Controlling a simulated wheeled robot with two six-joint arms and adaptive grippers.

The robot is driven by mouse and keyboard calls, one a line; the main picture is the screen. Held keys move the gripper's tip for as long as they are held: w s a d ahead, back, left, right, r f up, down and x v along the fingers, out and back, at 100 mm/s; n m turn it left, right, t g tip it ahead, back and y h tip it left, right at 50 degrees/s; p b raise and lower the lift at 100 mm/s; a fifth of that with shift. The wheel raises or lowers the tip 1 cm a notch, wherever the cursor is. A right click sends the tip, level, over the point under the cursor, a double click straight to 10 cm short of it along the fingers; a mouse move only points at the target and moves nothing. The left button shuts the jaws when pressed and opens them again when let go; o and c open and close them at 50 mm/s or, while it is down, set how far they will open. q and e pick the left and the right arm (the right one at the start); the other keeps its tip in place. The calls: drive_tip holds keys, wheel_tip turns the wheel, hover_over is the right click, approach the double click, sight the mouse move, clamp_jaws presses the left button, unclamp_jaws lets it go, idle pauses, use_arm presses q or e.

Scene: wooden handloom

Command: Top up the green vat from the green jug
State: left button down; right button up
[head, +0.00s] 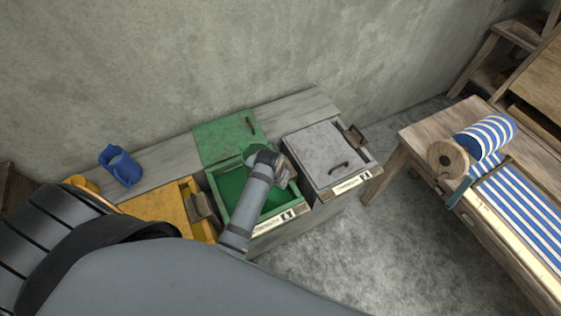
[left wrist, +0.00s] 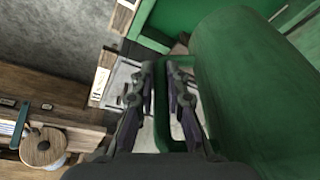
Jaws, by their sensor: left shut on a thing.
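The green vat (head: 227,186) stands in the bench between the yellow and grey vats. Its green lid (head: 228,138) is swung open and lies back, and its green inside shows. My left gripper (head: 277,163) is over the right part of the vat, and the arm covers some of the opening. In the left wrist view my left gripper (left wrist: 160,68) is shut on the handle of the green jug (left wrist: 255,85), whose body fills the right side. A green edge of the vat (left wrist: 150,22) shows at the top. My right gripper is out of view.
The grey vat (head: 325,155) at right is closed. The yellow vat (head: 170,208) at left is partly covered by my arm. A blue jug (head: 120,165) stands on the bench at left. The wooden loom (head: 440,125) with blue-striped cloth is at far right, with free floor between.

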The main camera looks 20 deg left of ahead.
use_arm(q)
drive_tip(key=a+h+b, duration=0.1)
drive_tip(key=h+b, duration=0.2)
drive_tip(key=h, duration=0.2)
drive_tip(key=a+r+n+g+h+b, duration=0.1)
drive_tip(key=h+b, duration=0.2)
drive_tip(key=h, duration=0.2)
drive_tip(key=a+n+h+b, duration=0.1)
drive_tip(key=h+b, duration=0.2)
drive_tip(key=h, duration=0.2)
drive_tip(key=shift+s+a+r, duration=0.15)
drive_tip(key=shift+r, duration=0.25)
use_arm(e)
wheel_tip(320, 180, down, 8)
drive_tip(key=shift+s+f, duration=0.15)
use_arm(q)
drive_tip(key=shift+f, duration=0.1)
idle(0.6)
